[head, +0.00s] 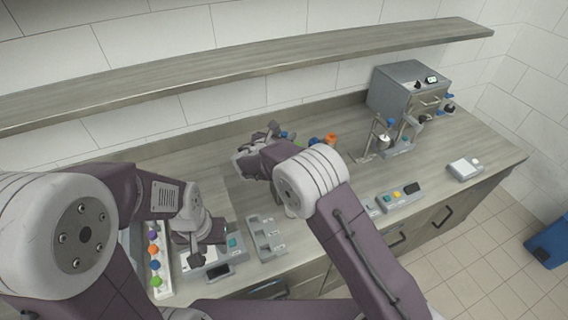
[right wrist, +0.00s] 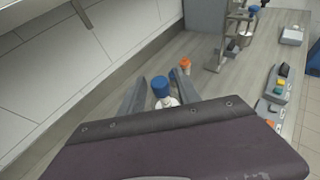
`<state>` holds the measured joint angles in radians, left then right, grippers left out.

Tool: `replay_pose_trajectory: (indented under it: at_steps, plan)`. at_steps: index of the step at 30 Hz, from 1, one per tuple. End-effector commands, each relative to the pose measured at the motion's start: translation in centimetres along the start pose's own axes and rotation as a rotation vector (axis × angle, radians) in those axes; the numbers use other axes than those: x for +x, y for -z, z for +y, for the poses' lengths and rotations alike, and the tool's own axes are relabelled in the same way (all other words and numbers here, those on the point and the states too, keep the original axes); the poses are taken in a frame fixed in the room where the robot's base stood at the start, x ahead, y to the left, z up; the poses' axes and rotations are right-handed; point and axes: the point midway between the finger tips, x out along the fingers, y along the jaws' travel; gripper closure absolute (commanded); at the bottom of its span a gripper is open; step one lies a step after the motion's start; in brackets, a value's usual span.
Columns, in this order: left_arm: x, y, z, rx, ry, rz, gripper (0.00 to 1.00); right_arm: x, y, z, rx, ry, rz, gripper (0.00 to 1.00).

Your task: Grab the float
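No thing in view can be named the float with certainty. A blue-capped white item (right wrist: 161,88) stands on the counter in the right wrist view, with a small orange-topped item (right wrist: 185,66) just beyond it. In the head view the orange top (head: 331,140) shows right of my right gripper (head: 258,146). In the right wrist view my right gripper (right wrist: 158,92) is open, its fingers on either side of the blue-capped item; I cannot tell whether they touch it. My left gripper (head: 200,243) points down over a grey device at the front left; its fingers are unclear.
A row of coloured knobs (head: 153,250) lies left of my left gripper. A grey slotted tray (head: 266,238) sits at the front. A metal stand (head: 372,141) and grey machine (head: 405,88) stand at right. A button box (head: 400,199) lies at the front edge. A shelf (head: 240,62) hangs above.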

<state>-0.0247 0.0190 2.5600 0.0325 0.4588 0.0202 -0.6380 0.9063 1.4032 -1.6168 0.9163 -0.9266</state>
Motion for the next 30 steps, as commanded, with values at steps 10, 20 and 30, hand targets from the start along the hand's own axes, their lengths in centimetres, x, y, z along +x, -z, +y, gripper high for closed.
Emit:
replay_pose_trajectory:
  at_steps: [10,20,30]
  plan:
    - [0.01,0.0,0.0,0.0,0.0,0.0,0.64,-0.04,-0.02,0.0,0.0,0.0,0.0,1.0]
    - [0.0,0.0,0.0,0.0,0.0,0.0,0.64,-0.04,-0.03,0.0,0.0,0.0,0.0,1.0]
    - [0.0,0.0,0.0,0.0,0.0,0.0,0.64,-0.04,-0.03,0.0,0.0,0.0,0.0,1.0]
